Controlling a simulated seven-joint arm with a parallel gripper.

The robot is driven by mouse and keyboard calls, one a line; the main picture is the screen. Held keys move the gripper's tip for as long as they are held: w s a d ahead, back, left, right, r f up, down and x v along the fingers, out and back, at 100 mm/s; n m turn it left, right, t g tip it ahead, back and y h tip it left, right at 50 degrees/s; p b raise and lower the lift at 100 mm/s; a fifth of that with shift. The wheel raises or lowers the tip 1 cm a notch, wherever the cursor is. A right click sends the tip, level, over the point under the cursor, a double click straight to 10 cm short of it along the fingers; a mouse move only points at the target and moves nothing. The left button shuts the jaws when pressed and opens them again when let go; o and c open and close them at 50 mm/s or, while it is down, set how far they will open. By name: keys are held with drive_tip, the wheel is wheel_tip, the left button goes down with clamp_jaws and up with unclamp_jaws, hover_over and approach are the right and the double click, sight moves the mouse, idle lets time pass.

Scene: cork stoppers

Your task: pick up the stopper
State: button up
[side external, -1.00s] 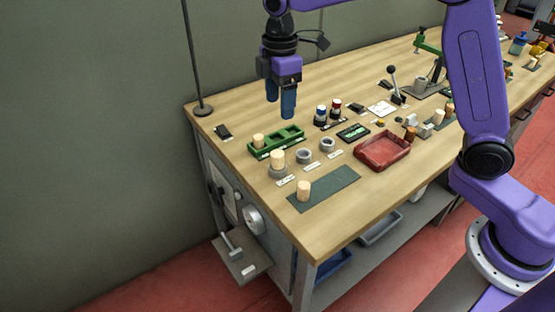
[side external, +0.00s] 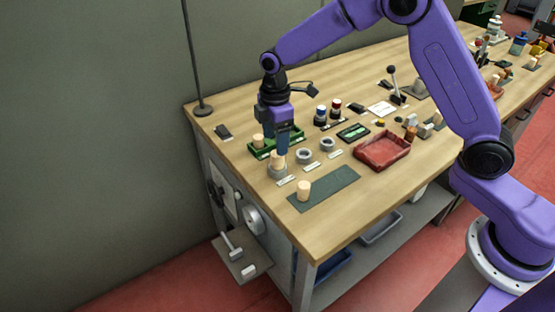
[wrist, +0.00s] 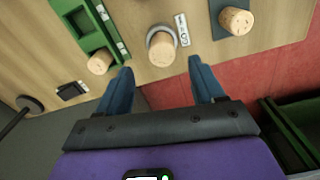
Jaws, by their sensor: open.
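Three cork stoppers show. One stopper (side external: 278,157) stands upright in a grey ring holder (side external: 277,171); in the wrist view this stopper (wrist: 162,49) lies just ahead of the gap between my fingertips. A second stopper (side external: 258,141) is in the green rack (side external: 289,135) and shows at left in the wrist view (wrist: 99,63). A third stopper (side external: 303,188) stands on a dark mat (side external: 332,184), at upper right in the wrist view (wrist: 236,20). My gripper (side external: 279,147) is open and empty, close above the ring-held stopper, partly covering it and the rack.
Two empty grey rings (side external: 304,155) (side external: 327,144) stand beside the held one, with small labels in front. A red tray (side external: 382,151) is to the right. Dark-based bottles (side external: 321,114) stand behind. The table's left edge is near my gripper.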

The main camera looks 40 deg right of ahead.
sight(277, 160)
drive_tip(key=shift+s+d+f, duration=0.1)
drive_tip(key=shift+f, duration=1.35)
drive_tip(key=shift+s+d+f, duration=0.1)
drive_tip(key=shift+f, duration=1.3)
drive_tip(key=c, duration=1.2)
drive_tip(key=shift+r, duration=0.1)
